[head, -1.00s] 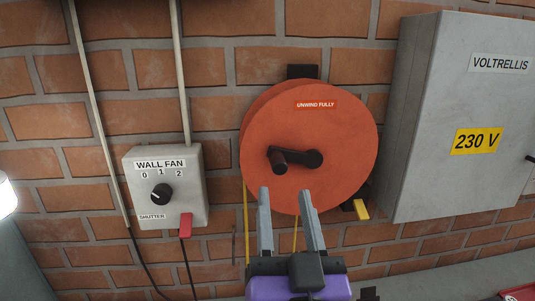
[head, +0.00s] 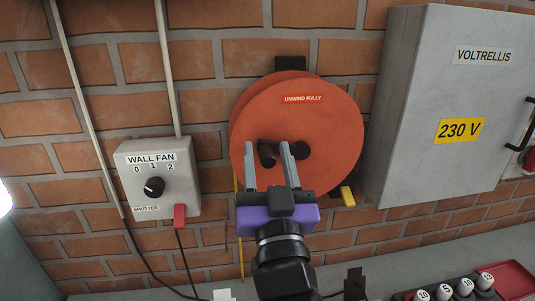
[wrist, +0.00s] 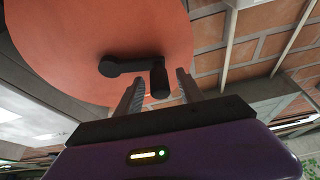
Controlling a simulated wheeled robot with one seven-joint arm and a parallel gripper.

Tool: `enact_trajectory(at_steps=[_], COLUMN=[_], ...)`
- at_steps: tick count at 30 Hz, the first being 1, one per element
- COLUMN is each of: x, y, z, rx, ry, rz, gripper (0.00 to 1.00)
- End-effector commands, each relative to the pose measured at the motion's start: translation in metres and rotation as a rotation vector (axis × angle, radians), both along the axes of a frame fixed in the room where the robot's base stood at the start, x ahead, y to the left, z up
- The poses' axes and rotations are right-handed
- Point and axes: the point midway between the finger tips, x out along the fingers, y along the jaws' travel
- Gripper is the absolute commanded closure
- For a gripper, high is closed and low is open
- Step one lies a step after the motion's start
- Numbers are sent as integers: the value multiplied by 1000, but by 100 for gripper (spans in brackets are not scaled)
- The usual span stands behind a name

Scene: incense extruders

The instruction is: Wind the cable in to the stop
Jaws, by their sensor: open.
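An orange cable reel (head: 325,120) with an "UNWIND FULLY" label is mounted on the brick wall. Its black crank handle (head: 267,155) sticks out at the left end of a short arm; the handle also shows in the wrist view (wrist: 158,78). A yellow cable (head: 238,230) hangs from the reel's left side. A yellow tab (head: 347,196) sits at the reel's lower right. My gripper (head: 269,150) is open, its two fingers pointing up at the reel face on either side of the handle. In the wrist view the handle appears between the fingertips, not clasped.
A wall fan switch box (head: 158,180) with a black knob and red tab is at left. A grey 230 V cabinet (head: 440,60) is at right. A red tray (head: 515,280) and several numbered white-topped items (head: 443,291) lie on the bench below.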

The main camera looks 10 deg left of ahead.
Motion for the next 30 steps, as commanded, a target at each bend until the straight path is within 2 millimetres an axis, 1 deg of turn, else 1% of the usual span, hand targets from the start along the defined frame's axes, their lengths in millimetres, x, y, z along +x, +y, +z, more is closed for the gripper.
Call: enact_trajectory(at_steps=[2, 3, 5, 9, 10, 30], x=[0, 0, 0, 0, 0, 0], y=[0, 0, 0, 0, 0, 0], z=[0, 0, 0, 0, 0, -1], rx=[0, 0, 0, 0, 0, -1], ry=[0, 0, 0, 0, 1, 1], rz=[0, 0, 0, 0, 0, 0], gripper=[55, 59, 71, 98, 100, 100])
